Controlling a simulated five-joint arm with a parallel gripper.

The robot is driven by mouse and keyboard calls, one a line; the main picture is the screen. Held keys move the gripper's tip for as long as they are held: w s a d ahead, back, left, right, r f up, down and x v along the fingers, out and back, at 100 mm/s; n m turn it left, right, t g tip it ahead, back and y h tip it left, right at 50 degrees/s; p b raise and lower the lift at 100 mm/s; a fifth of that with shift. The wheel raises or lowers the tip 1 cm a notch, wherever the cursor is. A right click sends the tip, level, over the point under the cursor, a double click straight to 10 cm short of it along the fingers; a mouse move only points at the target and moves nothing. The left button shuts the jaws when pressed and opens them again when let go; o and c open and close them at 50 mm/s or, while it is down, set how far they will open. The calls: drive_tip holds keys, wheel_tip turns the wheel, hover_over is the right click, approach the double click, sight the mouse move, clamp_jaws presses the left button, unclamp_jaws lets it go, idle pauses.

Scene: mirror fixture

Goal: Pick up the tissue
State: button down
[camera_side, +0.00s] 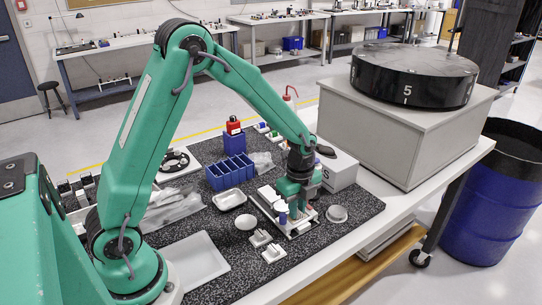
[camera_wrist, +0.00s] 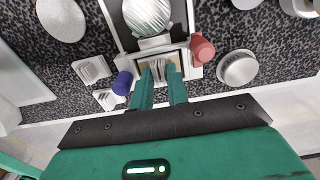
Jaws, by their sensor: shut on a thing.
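The tissue (camera_wrist: 159,70) is a small pale, folded-looking piece in the front compartment of the mirror fixture tray (camera_wrist: 197,72). My gripper (camera_wrist: 162,76) reaches into that compartment, its two green fingers on either side of the tissue and shut on it. I cannot tell whether the tissue is clear of the compartment floor. A round shiny mirror (camera_wrist: 148,14) sits in the fixture just beyond. In the side view my gripper (camera_side: 294,203) is low over the fixture tray (camera_side: 305,229), and the tissue cannot be made out there.
A blue-capped bottle (camera_wrist: 122,83) and a red-capped one (camera_wrist: 202,48) flank the compartment closely. A round metal tin (camera_wrist: 237,68) stands to the right, small white holders (camera_wrist: 92,68) to the left. A blue bin (camera_side: 230,172) and white box (camera_side: 340,170) stand behind on the dark mat.

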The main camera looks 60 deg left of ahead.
drive_tip(key=shift+r, duration=0.65)
drive_tip(key=r, duration=0.1)
drive_tip(key=d+r, duration=0.1)
drive_tip(key=r, duration=0.1)
drive_tip(key=shift+s+r, duration=0.1)
drive_tip(key=shift+s, duration=0.1)
drive_tip(key=s+d+r, duration=0.5)
drive_tip(key=d+r, duration=0.1)
drive_tip(key=d, duration=0.3)
drive_tip(key=shift+s+r, duration=0.15)
drive_tip(key=shift+s, duration=0.25)
drive_tip(key=shift+w+a, duration=0.1)
drive_tip(key=shift+a, duration=0.05)
wheel_tip(320, 180, up, 4)
drive_tip(key=n, duration=1.5)
hover_over(294, 222)
drive_tip(key=shift+w+a+r+n, duration=0.1)
drive_tip(key=shift+a+r+n, duration=0.15)
drive_tip(key=shift+a+n, duration=0.35)
drive_tip(key=shift+w+a+r+n, duration=0.1)
drive_tip(key=shift+a+r+n, duration=0.2)
drive_tip(key=shift+n, duration=0.6)
